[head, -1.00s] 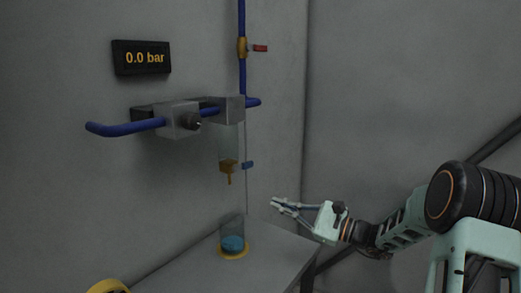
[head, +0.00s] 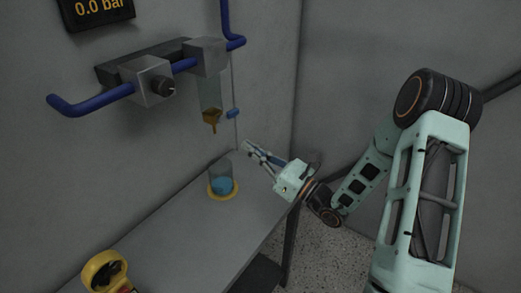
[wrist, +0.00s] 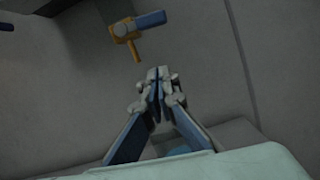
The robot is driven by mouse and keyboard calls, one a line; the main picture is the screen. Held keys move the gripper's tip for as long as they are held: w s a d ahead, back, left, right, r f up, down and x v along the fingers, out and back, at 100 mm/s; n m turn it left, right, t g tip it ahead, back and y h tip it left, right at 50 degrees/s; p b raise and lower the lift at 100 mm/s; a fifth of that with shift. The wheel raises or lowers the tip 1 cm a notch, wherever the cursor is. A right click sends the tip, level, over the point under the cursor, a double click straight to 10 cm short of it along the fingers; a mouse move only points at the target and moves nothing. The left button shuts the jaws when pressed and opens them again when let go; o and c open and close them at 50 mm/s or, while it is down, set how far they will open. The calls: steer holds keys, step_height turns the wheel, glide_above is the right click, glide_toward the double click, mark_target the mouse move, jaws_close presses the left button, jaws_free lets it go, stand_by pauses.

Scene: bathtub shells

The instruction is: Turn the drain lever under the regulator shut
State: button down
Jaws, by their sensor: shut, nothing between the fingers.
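The drain lever (head: 233,113) is a small blue handle beside the brass drain valve (head: 211,118), under the clear bowl (head: 210,92) of the right grey block (head: 206,57). It sticks out sideways to the right, and the spout points down. In the wrist view the blue lever (wrist: 151,19) lies across the orange valve (wrist: 126,30), near the top. My gripper (head: 247,148) is below and slightly right of the lever, apart from it. Its fingers (wrist: 158,80) are together and empty.
A clear cup (head: 221,178) with blue contents stands on a yellow ring on the grey bench (head: 185,225). A yellow object (head: 104,272) is at the bench's near left. Blue pipe (head: 85,102) runs along the wall. A gauge (head: 97,9) reads 0.0 bar.

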mark_target(228, 116)
steer(key=w+a+r+p, duration=0.1)
steer(key=w+a+r, duration=0.2)
steer(key=r, duration=0.2)
steer(key=shift+w, duration=0.1)
stand_by(0.3)
